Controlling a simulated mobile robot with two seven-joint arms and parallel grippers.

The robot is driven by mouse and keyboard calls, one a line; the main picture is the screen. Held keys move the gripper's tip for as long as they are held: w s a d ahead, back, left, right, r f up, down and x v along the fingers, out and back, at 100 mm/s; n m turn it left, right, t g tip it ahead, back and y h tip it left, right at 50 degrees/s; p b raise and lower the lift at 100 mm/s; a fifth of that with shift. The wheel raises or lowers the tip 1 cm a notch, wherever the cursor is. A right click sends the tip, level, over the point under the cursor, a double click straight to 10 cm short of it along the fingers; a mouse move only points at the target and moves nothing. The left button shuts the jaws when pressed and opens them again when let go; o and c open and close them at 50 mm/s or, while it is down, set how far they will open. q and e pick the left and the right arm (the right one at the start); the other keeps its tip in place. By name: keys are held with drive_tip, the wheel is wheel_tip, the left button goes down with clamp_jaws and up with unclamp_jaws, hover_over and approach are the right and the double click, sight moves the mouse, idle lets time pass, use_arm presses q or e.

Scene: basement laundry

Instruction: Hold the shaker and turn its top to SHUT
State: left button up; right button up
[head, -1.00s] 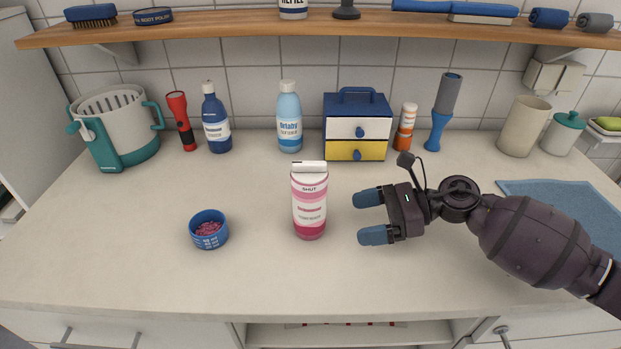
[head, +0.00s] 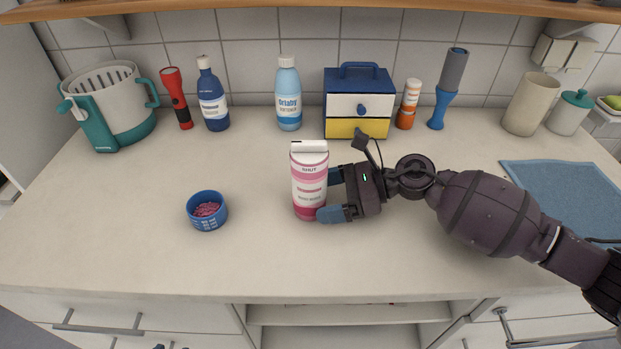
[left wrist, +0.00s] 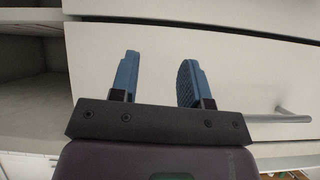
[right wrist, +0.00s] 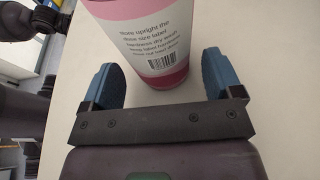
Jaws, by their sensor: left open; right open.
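The shaker (head: 309,183) is a pink and white upright container on the counter, with a white top (head: 309,147) and the word SHUT printed below it. My right gripper (head: 331,196) is open at its right side, low on the body. In the right wrist view the shaker (right wrist: 143,40) stands between the spread fingers (right wrist: 161,82), with a gap visible at least on the left. My left gripper (left wrist: 157,75) is open and empty in front of a white drawer front, and the head view does not show it.
A blue measuring cup (head: 207,211) with pink grains stands left of the shaker. Behind are a light-blue bottle (head: 288,95), a small drawer box (head: 357,103) and an orange-labelled tube (head: 408,105). A blue cloth (head: 565,195) lies at right. The front counter is clear.

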drive_tip(key=shift+x, duration=1.25)
drive_tip(key=c, duration=0.6)
drive_tip(key=shift+c, duration=0.2)
